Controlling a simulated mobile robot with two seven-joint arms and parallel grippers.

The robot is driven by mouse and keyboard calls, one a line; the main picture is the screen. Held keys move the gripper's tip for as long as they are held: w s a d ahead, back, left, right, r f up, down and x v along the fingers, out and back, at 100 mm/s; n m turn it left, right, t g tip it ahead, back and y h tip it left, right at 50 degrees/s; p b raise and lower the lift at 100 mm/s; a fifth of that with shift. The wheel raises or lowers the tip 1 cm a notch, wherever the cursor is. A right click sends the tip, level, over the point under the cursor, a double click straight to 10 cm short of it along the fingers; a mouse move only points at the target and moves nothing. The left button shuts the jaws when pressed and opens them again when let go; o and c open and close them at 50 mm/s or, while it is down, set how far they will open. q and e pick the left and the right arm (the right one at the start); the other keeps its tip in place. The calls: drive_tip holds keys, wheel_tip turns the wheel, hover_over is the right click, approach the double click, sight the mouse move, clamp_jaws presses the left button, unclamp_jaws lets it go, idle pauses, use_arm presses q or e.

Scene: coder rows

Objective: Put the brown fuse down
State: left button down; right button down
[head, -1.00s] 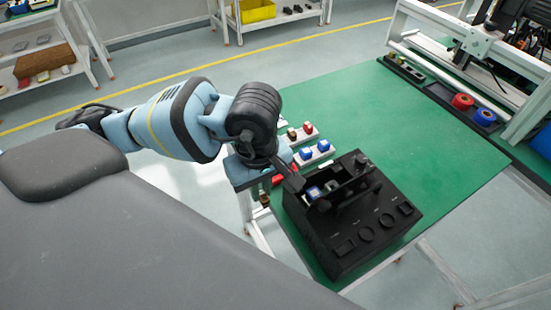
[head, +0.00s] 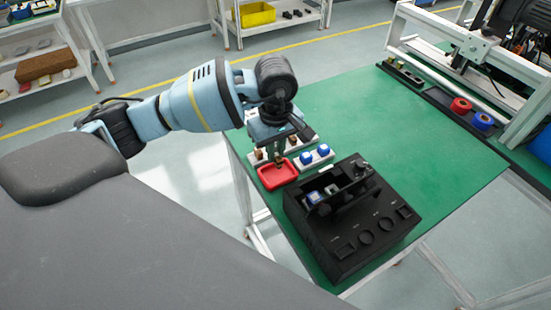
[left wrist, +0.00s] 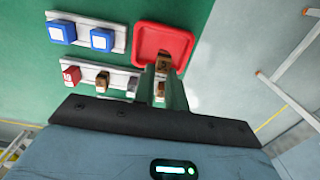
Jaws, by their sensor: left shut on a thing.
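My left gripper (head: 277,152) is shut on the brown fuse (left wrist: 163,61) just above or at the near edge of the red tray (head: 268,178). In the left wrist view the gripper's fingers (left wrist: 164,82) point at the red tray (left wrist: 150,37), with the fuse between their tips, over the tray's rim side. The fingers hide part of the fuse, and I cannot tell whether it touches the tray. The rest of the visible tray is empty. My right gripper is out of view.
Beside the tray are a white rail with two blue fuses (left wrist: 102,40) and another rail holding a red fuse (left wrist: 71,76), a brown fuse (left wrist: 102,80) and a grey one (left wrist: 132,83). A black box (head: 345,230) stands close by.

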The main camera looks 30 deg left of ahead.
use_arm(q)
wheel_tip(320, 180, down, 3)
drive_tip(key=shift+f, duration=0.3)
drive_tip(key=shift+f, duration=0.1)
drive_tip(key=c, duration=1.4)
unclamp_jaws()
drive_tip(key=shift+c, duration=0.2)
drive_tip(key=shift+r, duration=0.2)
wheel_tip(320, 180, up, 12)
drive_tip(key=shift+f, duration=0.1)
